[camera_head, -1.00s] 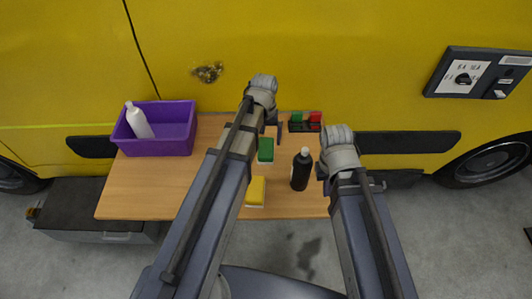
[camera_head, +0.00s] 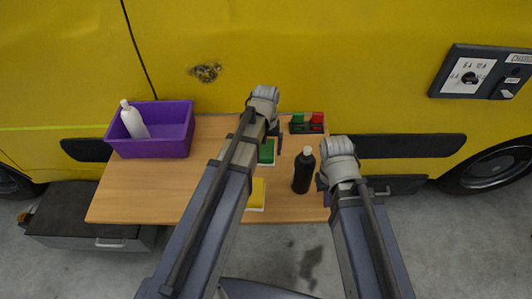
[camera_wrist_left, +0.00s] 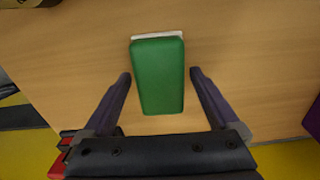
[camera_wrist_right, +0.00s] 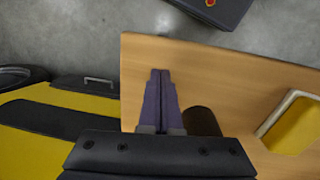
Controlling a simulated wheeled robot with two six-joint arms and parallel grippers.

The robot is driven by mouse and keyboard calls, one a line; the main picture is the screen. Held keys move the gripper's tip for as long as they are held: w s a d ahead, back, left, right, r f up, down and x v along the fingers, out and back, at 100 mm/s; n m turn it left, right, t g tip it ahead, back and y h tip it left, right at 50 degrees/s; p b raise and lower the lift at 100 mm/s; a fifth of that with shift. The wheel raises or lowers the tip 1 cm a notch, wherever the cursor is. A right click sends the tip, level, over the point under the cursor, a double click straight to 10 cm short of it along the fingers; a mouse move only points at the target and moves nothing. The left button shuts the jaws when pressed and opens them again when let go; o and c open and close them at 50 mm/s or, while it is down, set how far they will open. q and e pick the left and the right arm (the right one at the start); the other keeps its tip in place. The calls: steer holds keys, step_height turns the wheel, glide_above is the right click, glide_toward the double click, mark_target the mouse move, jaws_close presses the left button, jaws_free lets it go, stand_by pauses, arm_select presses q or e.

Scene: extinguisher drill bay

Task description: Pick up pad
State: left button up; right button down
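A green pad (camera_head: 267,152) with a white layer lies on the wooden table, partly hidden by my left arm. In the left wrist view the green pad (camera_wrist_left: 158,78) lies between the spread fingers of my left gripper (camera_wrist_left: 160,82). The gripper is open, and no contact with the pad shows. A yellow pad (camera_head: 257,194) with a white layer lies nearer the table's front edge; it also shows in the right wrist view (camera_wrist_right: 295,127). My right gripper (camera_wrist_right: 160,74) is shut and empty over the table's right end, beside the black bottle (camera_head: 303,172).
A purple bin (camera_head: 152,149) with a white bottle (camera_head: 133,121) stands at the table's left. A dark holder with green and red items (camera_head: 307,122) is at the back right. The yellow vehicle (camera_head: 330,60) stands behind the table (camera_head: 140,195). The table's middle left is clear.

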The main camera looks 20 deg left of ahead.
mark_target(266, 148)
arm_select(q)
steer(key=c, duration=1.2)
